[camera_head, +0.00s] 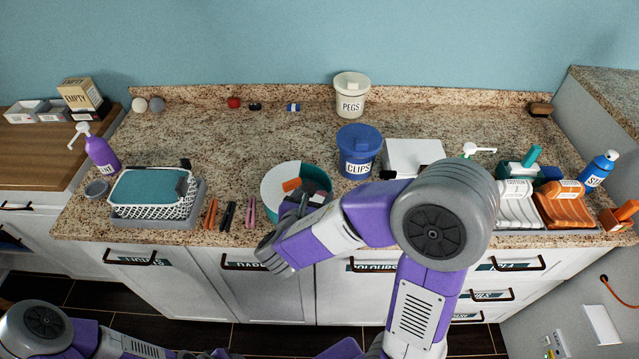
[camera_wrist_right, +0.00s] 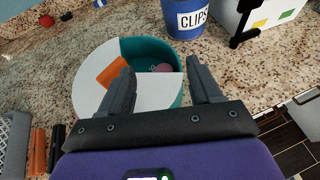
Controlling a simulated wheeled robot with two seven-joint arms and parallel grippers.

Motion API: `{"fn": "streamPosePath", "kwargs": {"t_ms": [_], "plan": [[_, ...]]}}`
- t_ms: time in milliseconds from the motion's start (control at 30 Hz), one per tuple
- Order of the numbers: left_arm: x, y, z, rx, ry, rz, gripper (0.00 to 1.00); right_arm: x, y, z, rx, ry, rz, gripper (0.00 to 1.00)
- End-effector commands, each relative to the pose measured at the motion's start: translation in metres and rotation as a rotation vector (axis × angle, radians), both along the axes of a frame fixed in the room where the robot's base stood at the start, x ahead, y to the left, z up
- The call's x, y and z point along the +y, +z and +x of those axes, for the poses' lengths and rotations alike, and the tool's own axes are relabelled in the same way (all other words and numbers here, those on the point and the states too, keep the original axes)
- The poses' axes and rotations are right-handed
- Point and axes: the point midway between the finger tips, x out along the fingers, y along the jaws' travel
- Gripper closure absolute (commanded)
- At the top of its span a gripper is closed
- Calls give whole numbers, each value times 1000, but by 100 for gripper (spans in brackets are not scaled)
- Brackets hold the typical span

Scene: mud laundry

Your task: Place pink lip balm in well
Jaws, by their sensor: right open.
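A round teal container (camera_head: 281,176) with a white top stands near the counter's front edge. In the right wrist view its white top (camera_wrist_right: 95,82) covers part of it, and the open teal well (camera_wrist_right: 147,50) is at its right. A small pink rounded thing, perhaps the pink lip balm (camera_wrist_right: 162,68), lies in that well, partly hidden. My right gripper (camera_wrist_right: 166,86) is open over the container, its fingers apart with nothing between them. In the head view my right arm hides part of the container.
An orange piece (camera_wrist_right: 112,72) is on the container's white top. Orange, black and pink pegs (camera_head: 229,215) lie to its left, beside a basket (camera_head: 150,208). A blue CLIPS tub (camera_head: 358,150) stands behind right. The back left counter is mostly clear.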

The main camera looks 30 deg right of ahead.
Motion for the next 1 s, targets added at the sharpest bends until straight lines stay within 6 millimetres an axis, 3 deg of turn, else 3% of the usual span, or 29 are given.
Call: {"fn": "streamPosePath", "kwargs": {"t_ms": [100, 300, 1000], "plan": [[0, 7, 0, 0, 0, 0, 57, 18, 13, -15, -3, 5, -1, 36], [0, 10, 0, 0, 0, 0, 57, 33, 21, -30, -5, 2, -1, 36], [0, 11, 0, 0, 0, 0, 57, 36, 23, -34, -6, 1, -1, 36]]}}
